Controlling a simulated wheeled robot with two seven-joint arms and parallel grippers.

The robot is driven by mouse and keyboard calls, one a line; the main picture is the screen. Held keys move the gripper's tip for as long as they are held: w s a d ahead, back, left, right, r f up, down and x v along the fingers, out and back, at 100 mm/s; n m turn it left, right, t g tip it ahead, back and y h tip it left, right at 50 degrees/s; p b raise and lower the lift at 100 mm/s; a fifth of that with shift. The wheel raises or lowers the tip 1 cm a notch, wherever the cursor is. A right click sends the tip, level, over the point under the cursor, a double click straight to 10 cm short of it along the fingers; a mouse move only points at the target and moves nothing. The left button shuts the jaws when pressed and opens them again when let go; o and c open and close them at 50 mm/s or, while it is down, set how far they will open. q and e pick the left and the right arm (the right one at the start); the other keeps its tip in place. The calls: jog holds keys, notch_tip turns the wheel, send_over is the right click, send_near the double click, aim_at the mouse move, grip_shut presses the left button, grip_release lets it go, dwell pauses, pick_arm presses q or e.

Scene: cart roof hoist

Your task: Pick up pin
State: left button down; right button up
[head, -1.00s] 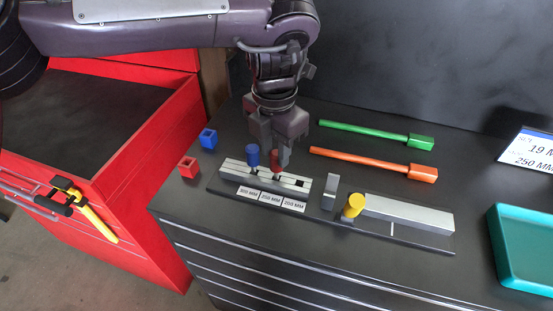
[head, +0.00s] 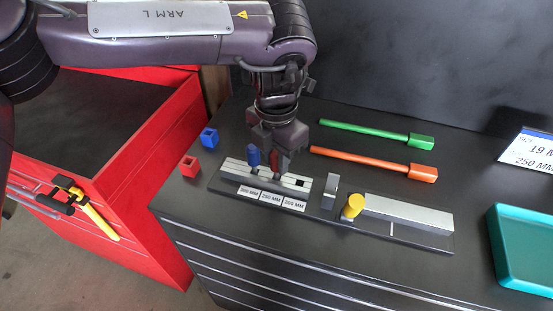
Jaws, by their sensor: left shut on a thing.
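A pin rack (head: 230,172) on the dark bench top holds a blue pin (head: 254,157) and a red pin (head: 273,160) standing upright. Its right slot is dark and empty. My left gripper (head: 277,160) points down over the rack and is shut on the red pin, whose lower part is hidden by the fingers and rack. The blue pin stands just left of the fingers. My right gripper is not in view.
A green tool (head: 365,131) and an orange tool (head: 365,160) lie behind. Blue (head: 208,137) and red (head: 190,166) square sockets stand left. A metal bar (head: 408,211), teal tray (head: 522,245) and sign (head: 530,150) are right.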

pick_arm(q)
jog(key=shift+r, duration=0.15)
notch_tip(320, 180, up, 9)
jog(key=shift+w+f, duration=0.1)
jog(key=shift+f, duration=0.05)
notch_tip(320, 180, up, 11)
jog(key=p, duration=0.2)
jog(key=shift+p, duration=0.3)
jog(key=shift+p, duration=0.65)
dwell(0.3)
